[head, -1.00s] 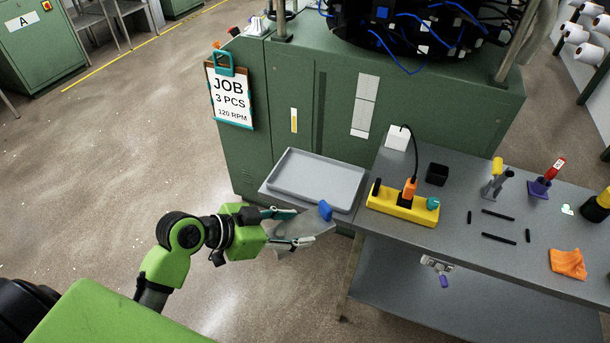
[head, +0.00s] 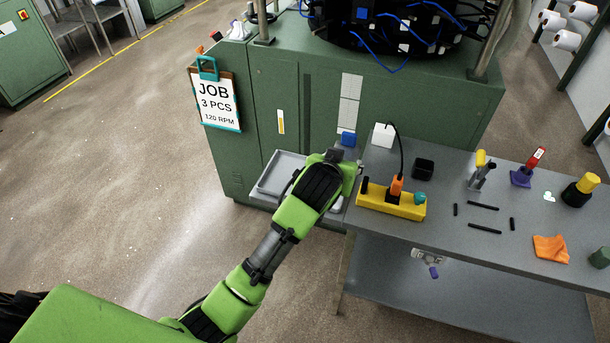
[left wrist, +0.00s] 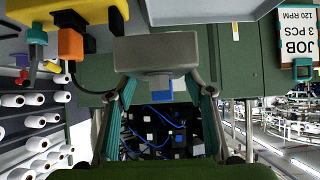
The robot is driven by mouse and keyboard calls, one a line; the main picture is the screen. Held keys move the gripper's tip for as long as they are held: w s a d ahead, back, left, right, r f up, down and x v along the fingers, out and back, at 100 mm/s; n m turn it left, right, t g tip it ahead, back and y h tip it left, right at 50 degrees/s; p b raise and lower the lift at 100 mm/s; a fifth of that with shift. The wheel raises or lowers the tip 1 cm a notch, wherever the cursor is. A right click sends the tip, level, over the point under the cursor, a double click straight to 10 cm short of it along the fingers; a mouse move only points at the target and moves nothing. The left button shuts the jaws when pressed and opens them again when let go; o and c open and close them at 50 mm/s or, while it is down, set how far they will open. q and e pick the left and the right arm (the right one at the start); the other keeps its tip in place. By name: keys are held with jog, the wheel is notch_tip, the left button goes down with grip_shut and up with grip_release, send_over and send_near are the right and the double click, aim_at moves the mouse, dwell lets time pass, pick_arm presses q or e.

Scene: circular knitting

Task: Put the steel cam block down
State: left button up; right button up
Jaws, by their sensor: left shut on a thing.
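The steel cam block (left wrist: 155,52) is a grey block with a blue part (left wrist: 161,88) on it. In the left wrist view it sits between both fingers of my left gripper (left wrist: 158,72), which is shut on it. In the head view my left gripper (head: 345,163) is above the right end of the grey tray (head: 266,176), and my arm hides most of the block and part of the tray. The blue part (head: 347,139) shows beyond the gripper. I cannot tell whether the block touches anything below. My right gripper is not in view.
The green machine cabinet (head: 310,120) rises behind the tray.

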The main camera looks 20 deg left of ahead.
pick_arm(q)
jog(key=w+a+f, duration=0.1)
jog(key=a+f, duration=0.1)
jog(key=a, duration=0.1)
jog(key=w+a+f+p, duration=0.1)
jog(key=a+f, duration=0.1)
jog(key=a, duration=0.1)
jog(key=w+a+f+p, duration=0.1)
jog(key=a+f, duration=0.1)
jog(key=a, duration=0.1)
jog(key=shift+w+a+f, duration=0.1)
jog(key=shift+a+f, duration=0.15)
jog(key=shift+f, duration=0.15)
jog(key=shift+w+a+f+p, duration=0.15)
jog(key=shift+a+f+p, duration=0.2)
jog(key=shift+f, duration=0.15)
jog(key=f, duration=0.1)
jog(key=f+p, duration=0.1)
jog(key=shift+a+f, duration=0.25)
jog(key=shift+f, duration=0.55)
jog(key=o, duration=1.6)
jog(key=shift+f, duration=0.15)
jog(key=shift+c, duration=0.2)
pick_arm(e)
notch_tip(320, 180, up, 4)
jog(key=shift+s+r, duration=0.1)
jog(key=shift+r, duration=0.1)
